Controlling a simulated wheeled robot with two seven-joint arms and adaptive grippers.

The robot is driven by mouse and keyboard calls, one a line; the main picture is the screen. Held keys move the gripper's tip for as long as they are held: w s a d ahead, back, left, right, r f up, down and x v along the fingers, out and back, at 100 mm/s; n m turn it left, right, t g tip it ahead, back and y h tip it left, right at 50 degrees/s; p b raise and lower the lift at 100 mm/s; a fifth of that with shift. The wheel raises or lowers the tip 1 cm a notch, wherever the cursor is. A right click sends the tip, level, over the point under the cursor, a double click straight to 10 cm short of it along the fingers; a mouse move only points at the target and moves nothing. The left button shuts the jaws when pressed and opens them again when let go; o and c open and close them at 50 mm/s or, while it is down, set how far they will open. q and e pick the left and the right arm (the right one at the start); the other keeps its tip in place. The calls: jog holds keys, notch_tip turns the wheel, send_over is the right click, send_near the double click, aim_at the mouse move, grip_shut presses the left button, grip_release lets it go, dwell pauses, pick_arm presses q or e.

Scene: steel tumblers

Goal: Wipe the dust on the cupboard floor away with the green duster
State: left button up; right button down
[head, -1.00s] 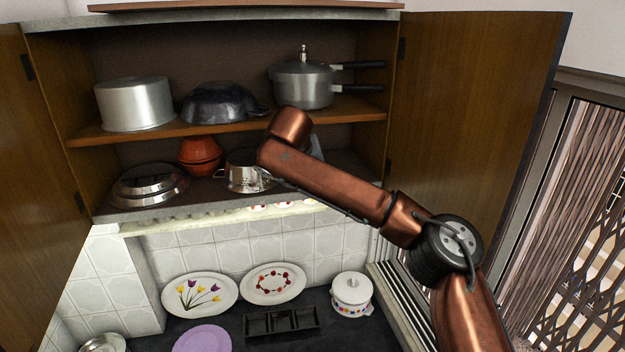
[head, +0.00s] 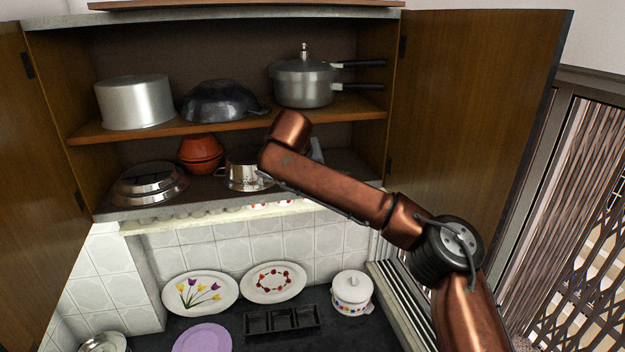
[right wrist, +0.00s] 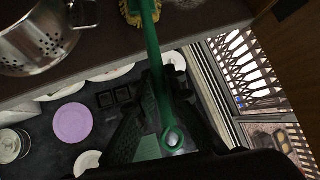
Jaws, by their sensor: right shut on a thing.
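The green duster (right wrist: 151,40) has a long green handle and yellow bristles at its far end, at the top of the right wrist view. My right gripper (right wrist: 160,112) is shut on the handle. The bristles are over the brown cupboard floor (right wrist: 100,45), right of a perforated steel pot (right wrist: 35,38). I cannot tell whether they touch the floor. In the head view, my right arm reaches into the lower shelf space of the open cupboard and hides the duster and gripper. The cupboard floor shows there (head: 345,163); no dust can be made out. My left gripper is not in view.
On the cupboard floor are a steel lidded dish (head: 150,183), an orange pot (head: 200,153) and the perforated pot (head: 241,170), partly behind my arm. A middle shelf (head: 225,124) with cookware is close above. The right door (head: 475,110) stands open beside my arm.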

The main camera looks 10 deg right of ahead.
jog(key=shift+f, duration=0.35)
jog(key=shift+d, duration=0.1)
